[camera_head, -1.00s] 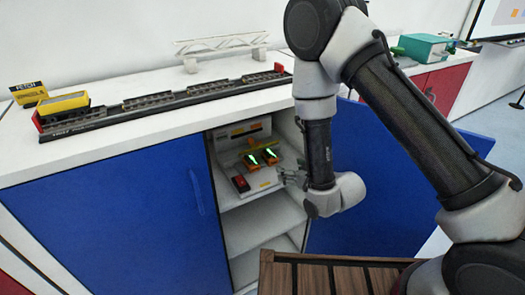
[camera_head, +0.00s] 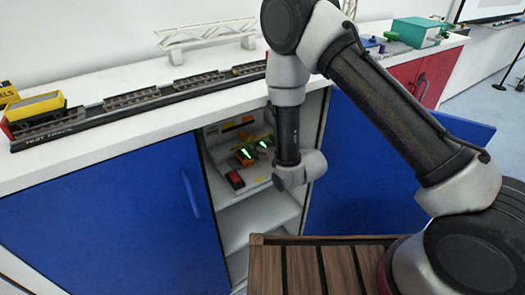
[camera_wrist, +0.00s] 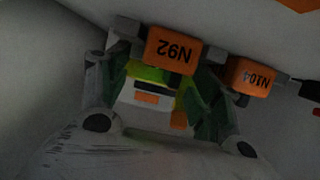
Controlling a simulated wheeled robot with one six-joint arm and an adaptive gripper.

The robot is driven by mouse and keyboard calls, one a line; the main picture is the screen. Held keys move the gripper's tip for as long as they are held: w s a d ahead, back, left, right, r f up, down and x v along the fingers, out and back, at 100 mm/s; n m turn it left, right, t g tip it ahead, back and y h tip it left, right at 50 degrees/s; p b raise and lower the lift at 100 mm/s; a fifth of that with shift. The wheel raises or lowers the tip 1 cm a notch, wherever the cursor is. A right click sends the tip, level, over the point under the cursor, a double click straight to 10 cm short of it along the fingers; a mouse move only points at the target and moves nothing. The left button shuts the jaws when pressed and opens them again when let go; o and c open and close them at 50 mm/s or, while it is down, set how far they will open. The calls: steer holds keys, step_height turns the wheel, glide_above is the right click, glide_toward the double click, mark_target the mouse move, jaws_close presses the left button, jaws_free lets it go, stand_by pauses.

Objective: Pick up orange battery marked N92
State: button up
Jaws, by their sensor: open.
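The orange battery marked N92 (camera_wrist: 172,48) shows upside down at the top middle of the wrist view. My gripper (camera_wrist: 170,42) is open, with a finger on either side of N92; I cannot tell whether they touch it. A second orange battery, marked N104 (camera_wrist: 250,77), is just right of the right finger. In the head view, an orange battery with a green light (camera_head: 245,157) sits in a unit in the open cabinet, with another beside it. Their marks are too small to read there. My wrist hides most of the gripper in that view.
A red block (camera_head: 235,180) is on the shelf unit just in front of the batteries. A blue door (camera_head: 130,215) is left of the opening and an open blue door (camera_head: 365,165) is right of it. Model train track (camera_head: 130,100) lies on the white counter above.

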steer(key=shift+c, duration=0.3)
steer(key=c, duration=1.2)
steer(key=shift+r, duration=0.15)
